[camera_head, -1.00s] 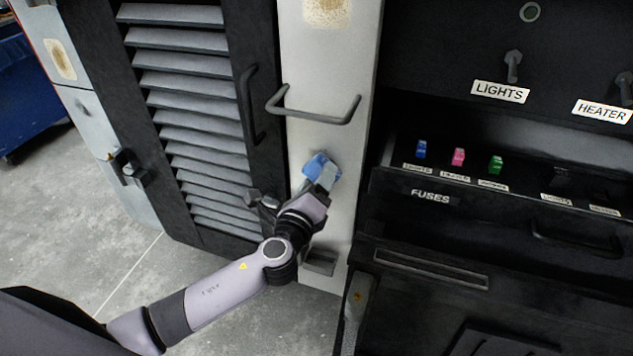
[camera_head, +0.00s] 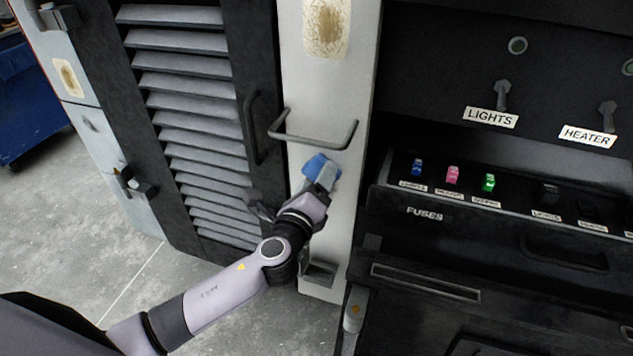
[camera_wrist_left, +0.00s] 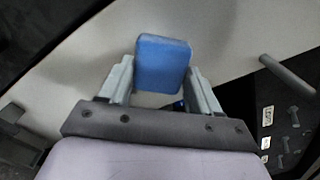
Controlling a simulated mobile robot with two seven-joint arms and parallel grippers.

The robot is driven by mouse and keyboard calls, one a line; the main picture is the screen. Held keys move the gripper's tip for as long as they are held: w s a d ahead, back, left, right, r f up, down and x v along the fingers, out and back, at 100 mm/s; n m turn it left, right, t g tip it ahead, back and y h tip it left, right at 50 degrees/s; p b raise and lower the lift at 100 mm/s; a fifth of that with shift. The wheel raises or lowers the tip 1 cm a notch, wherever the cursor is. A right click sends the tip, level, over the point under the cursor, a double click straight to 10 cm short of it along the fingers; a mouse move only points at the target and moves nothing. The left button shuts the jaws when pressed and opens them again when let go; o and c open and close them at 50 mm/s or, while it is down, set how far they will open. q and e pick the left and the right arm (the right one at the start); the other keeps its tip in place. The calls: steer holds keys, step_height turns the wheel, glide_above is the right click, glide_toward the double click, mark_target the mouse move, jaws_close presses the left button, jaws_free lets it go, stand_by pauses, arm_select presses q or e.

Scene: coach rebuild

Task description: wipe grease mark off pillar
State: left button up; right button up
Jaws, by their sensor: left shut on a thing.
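A brownish grease mark (camera_head: 326,27) shows on the upper part of the pale pillar (camera_head: 322,90), cut by the top edge of the head view. My left gripper (camera_head: 322,178) is in front of the pillar, below its dark bar handle and well below the mark. It is shut on a blue block-shaped pad (camera_head: 316,164). In the left wrist view the pad (camera_wrist_left: 163,63) sits between the two fingers, with the pale pillar behind it. I cannot tell whether the pad touches the pillar. My right gripper is not in view.
The dark bar handle (camera_head: 312,142) sticks out from the pillar between pad and mark. A louvred dark door (camera_head: 190,75) with a handle is on the left. An open fuse drawer (camera_head: 425,212) and a lights switch (camera_head: 502,95) are on the right.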

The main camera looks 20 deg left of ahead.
arm_select(q)
step_height(320, 180, down, 10)
steer(key=b, duration=0.8)
steer(key=shift+b, duration=0.35)
steer(key=s+p, duration=0.1)
steer(key=s, duration=0.5)
stand_by(0.5)
steer(key=shift+a, duration=0.1)
steer(key=s, duration=0.3)
stand_by(0.3)
